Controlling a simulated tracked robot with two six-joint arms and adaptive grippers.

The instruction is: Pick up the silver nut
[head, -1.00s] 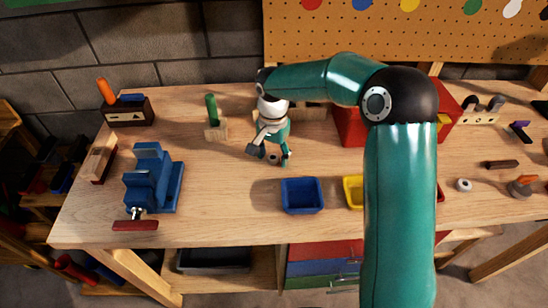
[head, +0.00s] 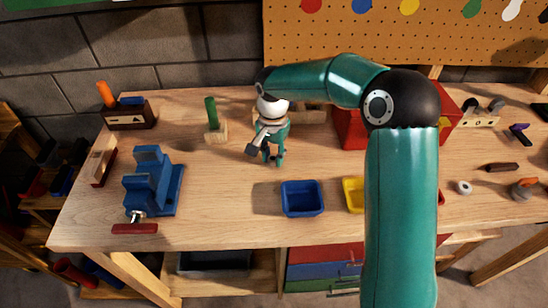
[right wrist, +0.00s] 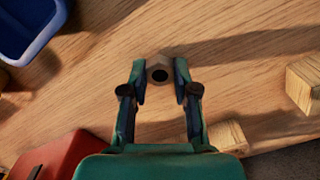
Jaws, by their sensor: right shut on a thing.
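The silver nut (right wrist: 159,70) is a small grey-brown hexagonal piece with a dark round hole. In the right wrist view it sits between the fingertips of my right gripper (right wrist: 159,82), which is shut on it. In the head view my right gripper (head: 271,158) points down at the middle of the workbench, behind the blue bin. The nut is hard to make out there. Whether it touches the wood, I cannot tell. My left gripper is not in view.
A blue bin (head: 302,198) and a yellow bin (head: 353,194) stand in front of my right gripper. A wooden block with a green peg (head: 212,115) is behind left. A blue vise (head: 152,182) stands at left, a red toolbox (head: 350,130) at right. The bench between vise and blue bin is clear.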

